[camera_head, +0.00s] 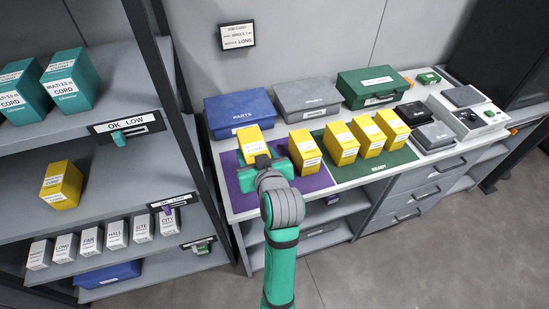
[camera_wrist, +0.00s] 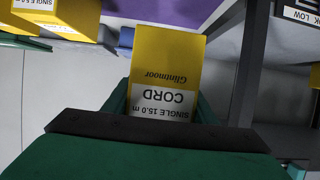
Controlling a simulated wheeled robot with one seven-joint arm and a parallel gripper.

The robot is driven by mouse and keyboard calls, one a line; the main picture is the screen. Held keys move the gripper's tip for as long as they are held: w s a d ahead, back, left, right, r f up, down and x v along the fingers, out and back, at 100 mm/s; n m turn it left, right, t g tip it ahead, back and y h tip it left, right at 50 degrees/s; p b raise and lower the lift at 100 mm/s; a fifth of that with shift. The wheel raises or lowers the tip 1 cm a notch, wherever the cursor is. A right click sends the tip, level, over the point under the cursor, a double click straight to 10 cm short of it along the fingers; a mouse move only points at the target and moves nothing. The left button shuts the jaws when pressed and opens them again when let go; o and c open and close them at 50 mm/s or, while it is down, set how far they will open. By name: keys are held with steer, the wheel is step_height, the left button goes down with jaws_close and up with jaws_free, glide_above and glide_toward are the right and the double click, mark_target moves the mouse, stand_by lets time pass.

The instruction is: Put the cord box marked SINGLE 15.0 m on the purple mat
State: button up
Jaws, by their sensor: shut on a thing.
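My gripper (camera_head: 258,168) is shut on a yellow cord box (camera_head: 250,141) over the left part of the purple mat (camera_head: 231,181). In the wrist view, the held box (camera_wrist: 167,60) reads "SINGLE 15.0 m CORD", upside down in the picture, between the gripper fingers (camera_wrist: 165,115). The purple mat (camera_wrist: 178,12) shows beyond the box there. I cannot tell whether the box touches the mat. My gripper and arm hide part of the mat and the box's lower part in the head view.
Another yellow box (camera_head: 304,152) stands by the border of the purple and green mats. Several more yellow boxes stand on the green mat (camera_head: 375,171). A blue PARTS case (camera_head: 240,111) lies behind. A shelf rack (camera_head: 160,70) stands close on the left, with one yellow box (camera_head: 61,185).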

steer(key=w, duration=0.1)
steer(key=w+d+f, duration=0.1)
steer(key=w+d, duration=0.1)
steer(key=shift+d+f, duration=0.2)
steer(key=shift+f, duration=0.15)
steer(key=w+d+f, duration=0.1)
steer(key=f, duration=0.1)
steer(key=w+d+f, duration=0.1)
steer(key=w+f, duration=0.1)
steer(key=w+d+f, duration=0.1)
steer(key=f, duration=0.1)
steer(key=shift+w, duration=0.15)
steer(key=shift+d+f, duration=0.1)
steer(key=shift+f, duration=1.5)
steer(key=shift+f, duration=0.1)
steer(key=o, duration=1.1)
steer(key=shift+o, duration=0.2)
steer(key=shift+r, duration=0.2)
steer(key=v, duration=1.2)
